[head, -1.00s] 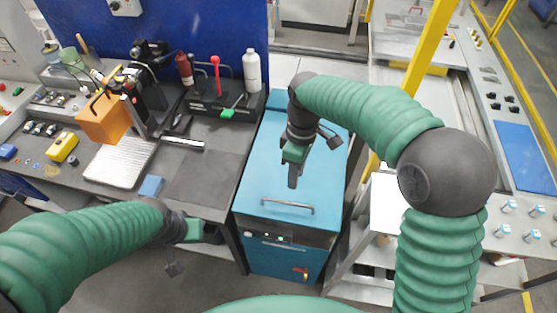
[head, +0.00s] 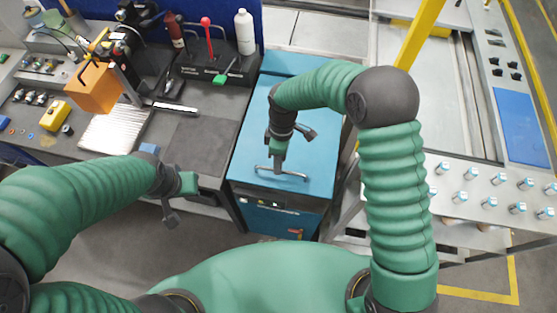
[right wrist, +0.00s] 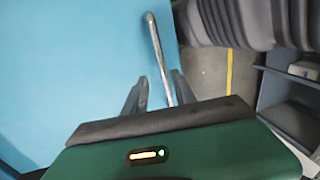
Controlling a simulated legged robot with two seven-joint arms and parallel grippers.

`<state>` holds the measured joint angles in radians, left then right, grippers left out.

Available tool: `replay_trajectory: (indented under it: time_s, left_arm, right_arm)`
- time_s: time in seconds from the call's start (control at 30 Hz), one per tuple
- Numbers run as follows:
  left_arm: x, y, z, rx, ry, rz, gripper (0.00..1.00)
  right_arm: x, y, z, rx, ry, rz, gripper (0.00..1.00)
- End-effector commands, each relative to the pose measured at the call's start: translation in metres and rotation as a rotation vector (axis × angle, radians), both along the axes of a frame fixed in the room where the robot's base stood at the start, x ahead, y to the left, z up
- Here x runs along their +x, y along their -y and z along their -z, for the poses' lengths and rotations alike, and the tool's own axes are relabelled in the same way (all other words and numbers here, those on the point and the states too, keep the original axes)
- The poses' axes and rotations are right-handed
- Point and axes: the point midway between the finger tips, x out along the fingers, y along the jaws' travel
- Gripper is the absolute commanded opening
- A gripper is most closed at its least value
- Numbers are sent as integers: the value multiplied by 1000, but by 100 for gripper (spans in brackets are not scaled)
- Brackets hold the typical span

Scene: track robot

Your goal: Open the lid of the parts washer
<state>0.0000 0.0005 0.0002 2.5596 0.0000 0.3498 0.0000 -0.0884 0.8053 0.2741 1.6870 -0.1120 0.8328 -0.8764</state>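The parts washer is a blue cabinet with a flat blue lid (head: 310,145), which lies shut. A metal bar handle (head: 297,176) runs along the lid's front edge. My right gripper (head: 278,170) points down at the middle of this handle. In the right wrist view its two dark fingers (right wrist: 158,95) are apart, with the handle bar (right wrist: 156,45) running between them; a gap shows beside the bar. My left gripper (head: 190,183) hangs empty before the workbench, left of the washer; its fingers are not clear.
The workbench (head: 205,150) on the left holds an orange block (head: 94,90), bottles and a red-knobbed lever (head: 207,35). A yellow post (head: 420,40) and a grey table with several blue-topped pieces stand on the right. Floor shows in front of the bench.

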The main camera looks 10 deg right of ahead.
Motion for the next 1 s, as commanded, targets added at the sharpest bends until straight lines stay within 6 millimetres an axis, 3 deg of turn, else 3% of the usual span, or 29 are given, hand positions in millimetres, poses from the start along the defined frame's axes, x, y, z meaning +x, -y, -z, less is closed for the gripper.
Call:
replay_trajectory:
  time_s: [0.37, 0.6, 1.0]
  left_arm:
    - [0, 0, -1, 0, 0, 0, 0]
    - [0, 0, -2, 0, 0, 0, 0]
    - [0, 0, -2, 0, 0, 0, 0]
  right_arm:
    - [-1, -4, 10, -3, 0, -3, 31]
    - [-1, -2, 10, -1, 1, -1, 0]
    - [-2, 2, 11, -6, -3, 0, 0]
